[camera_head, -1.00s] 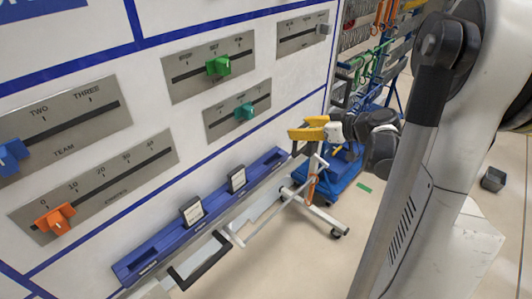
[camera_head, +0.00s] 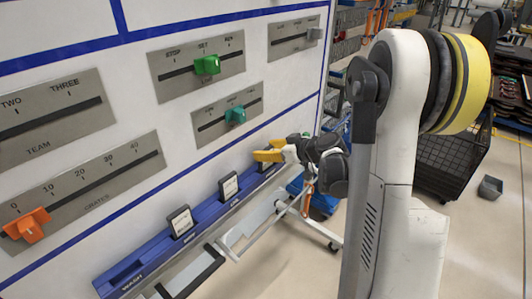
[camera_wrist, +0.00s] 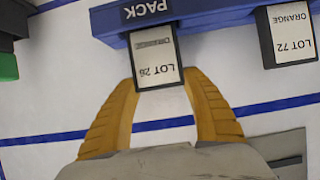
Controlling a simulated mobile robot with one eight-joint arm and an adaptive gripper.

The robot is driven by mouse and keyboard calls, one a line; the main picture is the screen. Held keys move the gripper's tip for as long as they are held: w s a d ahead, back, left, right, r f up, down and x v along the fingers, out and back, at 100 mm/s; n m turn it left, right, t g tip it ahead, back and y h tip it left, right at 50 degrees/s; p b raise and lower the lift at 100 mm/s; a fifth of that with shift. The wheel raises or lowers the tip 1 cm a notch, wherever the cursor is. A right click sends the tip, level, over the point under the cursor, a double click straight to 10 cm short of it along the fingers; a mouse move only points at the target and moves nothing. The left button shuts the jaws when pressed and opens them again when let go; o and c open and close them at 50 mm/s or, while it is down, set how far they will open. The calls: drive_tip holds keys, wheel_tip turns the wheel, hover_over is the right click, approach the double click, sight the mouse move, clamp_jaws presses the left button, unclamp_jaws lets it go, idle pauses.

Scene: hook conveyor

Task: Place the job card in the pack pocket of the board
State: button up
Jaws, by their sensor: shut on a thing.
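The job card (camera_wrist: 157,62), marked LOT 26 ORANGE with a dark edge, is between the yellow fingers of my gripper (camera_wrist: 165,92) in the wrist view. My gripper is shut on it. The card's far end meets the blue rail (camera_wrist: 205,14) just at the PACK label (camera_wrist: 146,9). How deep it sits in the pocket cannot be told. In the head view my gripper (camera_head: 268,153) is at the right end of the blue rail (camera_head: 140,262), against the white board (camera_head: 100,140).
Two other cards, one nearer (camera_head: 181,222) and one in the middle (camera_head: 228,187), stand in the rail. A LOT 72 card (camera_wrist: 290,35) is beside mine. Sliders with green (camera_head: 207,65), teal (camera_head: 235,115) and orange (camera_head: 27,226) knobs stick out of the board.

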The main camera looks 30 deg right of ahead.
drive_tip(key=o, duration=1.1)
drive_tip(key=shift+f, duration=0.1)
drive_tip(key=p+v, duration=0.3)
drive_tip(key=v, duration=0.9)
drive_tip(key=s+a+r+m+g+h, duration=0.1)
drive_tip(key=s+a+g, duration=0.1)
drive_tip(key=a, duration=0.5)
drive_tip(key=s+a+r+m+g, duration=0.1)
drive_tip(key=s+a+r+g, duration=0.15)
drive_tip(key=a, duration=0.55)
drive_tip(key=s+a+h, duration=0.1)
drive_tip(key=s+a, duration=0.1)
drive_tip(key=s, duration=0.2)
drive_tip(key=s+a+m+h, duration=0.1)
drive_tip(key=s+a, duration=0.1)
drive_tip(key=s, duration=0.2)
drive_tip(key=s+a+m+h, duration=0.1)
drive_tip(key=s+a, duration=0.2)
drive_tip(key=s, duration=0.1)
drive_tip(key=shift+s+r, duration=0.35)
drive_tip(key=shift+r, duration=0.05)
